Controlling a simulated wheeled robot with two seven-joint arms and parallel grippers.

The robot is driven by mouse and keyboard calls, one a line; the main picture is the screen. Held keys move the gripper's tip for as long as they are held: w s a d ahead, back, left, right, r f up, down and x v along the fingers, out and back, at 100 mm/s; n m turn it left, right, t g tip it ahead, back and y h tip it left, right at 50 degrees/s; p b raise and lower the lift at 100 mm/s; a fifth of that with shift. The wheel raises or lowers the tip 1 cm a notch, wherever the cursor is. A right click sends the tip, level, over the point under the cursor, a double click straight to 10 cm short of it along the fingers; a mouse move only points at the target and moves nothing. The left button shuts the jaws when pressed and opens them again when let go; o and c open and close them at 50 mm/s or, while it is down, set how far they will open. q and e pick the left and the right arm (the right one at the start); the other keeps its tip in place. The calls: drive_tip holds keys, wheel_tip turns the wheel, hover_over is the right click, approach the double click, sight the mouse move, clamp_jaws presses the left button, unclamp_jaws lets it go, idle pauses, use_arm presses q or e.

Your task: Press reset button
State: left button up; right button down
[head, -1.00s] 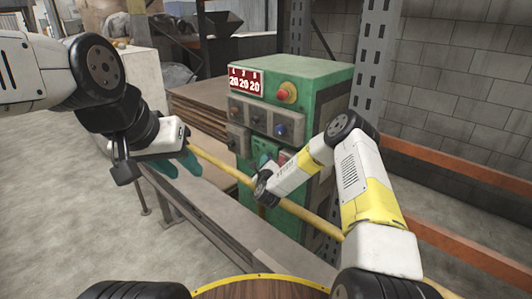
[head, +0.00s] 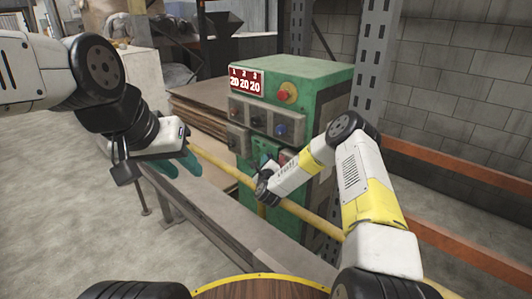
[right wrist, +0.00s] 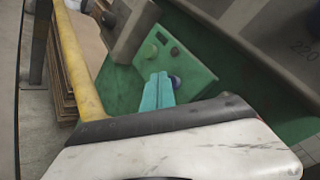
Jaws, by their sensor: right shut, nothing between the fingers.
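The green control machine (head: 320,85) stands in front of me, with a red display reading 20 20 20, a red mushroom button (head: 283,96) and a blue knob (head: 281,130). My right gripper (head: 264,160) is shut and empty at its lower front panel. In the right wrist view, its teal fingertips (right wrist: 158,80) are together over a green panel (right wrist: 188,66), beside a dark blue button (right wrist: 175,81) and below a green button (right wrist: 150,50). I cannot tell whether they touch the blue button. No reset label is readable. My left gripper (head: 188,168) hangs to the left, away from the machine; its finger gap is unclear.
A yellow rail (head: 215,160) runs across in front of the machine, close under my right gripper. Stacked brown boards (head: 205,110) lie left of the machine. A grey metal post (head: 378,60) and orange beams (head: 440,167) stand to the right. Floor at the left is clear.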

drive_tip(key=shift+w+d+r, duration=0.2)
drive_tip(key=shift+w+d, duration=0.15)
drive_tip(key=shift+d, duration=0.25)
drive_tip(key=shift+w+d+r, duration=0.15)
drive_tip(key=shift+w+d, duration=0.2)
drive_tip(key=shift+d, duration=0.25)
idle(0.3)
drive_tip(key=shift+s+d, duration=0.1)
drive_tip(key=shift+d, duration=0.05)
idle(0.3)
drive_tip(key=s+a, duration=0.4)
drive_tip(key=a, duration=0.1)
drive_tip(key=shift+s+f, duration=0.25)
drive_tip(key=shift+f, duration=0.05)
idle(0.5)
